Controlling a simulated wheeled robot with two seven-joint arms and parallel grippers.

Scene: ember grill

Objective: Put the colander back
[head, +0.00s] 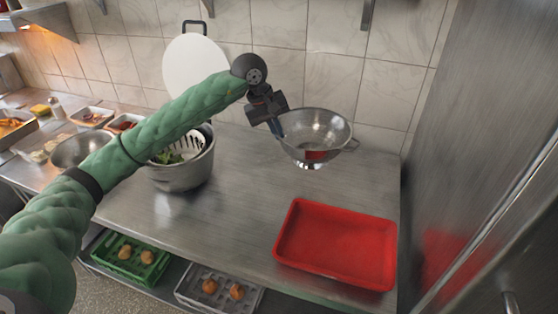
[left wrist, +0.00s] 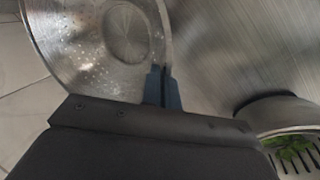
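The metal colander (head: 318,128) is at the back of the steel counter, behind the red tray. My left gripper (head: 277,130) reaches it from the left and is shut on its near-left rim. In the left wrist view the two blue fingertips (left wrist: 163,85) are together on the rim of the colander (left wrist: 95,45), whose perforated bowl looks empty. The colander looks roughly upright; I cannot tell whether its foot touches the counter. My right gripper is not in view.
A red tray (head: 335,245) lies at the counter's front right. A large pot (head: 185,176) with a white strainer and greens stands left of the colander, under my left arm. The steel counter (head: 235,200) between pot and tray is clear. A metal wall (head: 450,160) closes the right side.

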